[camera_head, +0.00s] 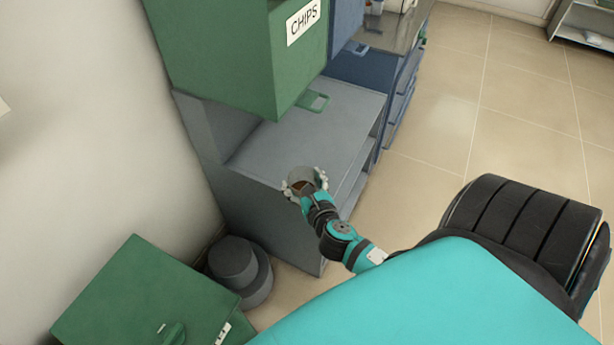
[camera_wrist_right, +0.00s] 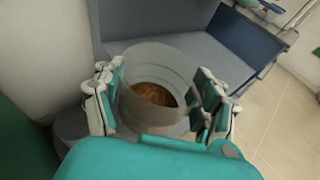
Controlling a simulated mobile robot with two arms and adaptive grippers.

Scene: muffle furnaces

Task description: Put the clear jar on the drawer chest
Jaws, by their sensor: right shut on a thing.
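The clear jar (camera_head: 301,174) shows between the fingers of my right gripper (camera_head: 305,182). In the right wrist view the jar (camera_wrist_right: 152,58) is see-through, with brown contents low inside, and the fingers of my right gripper (camera_wrist_right: 160,98) close on its two sides. My left gripper is not in view.
A green box marked CHIPS (camera_head: 225,50) overhangs the rear of the grey top. Blue units (camera_head: 365,68) stand behind. A green bin (camera_head: 135,300) and a dark grey round object (camera_head: 238,265) are at lower left.

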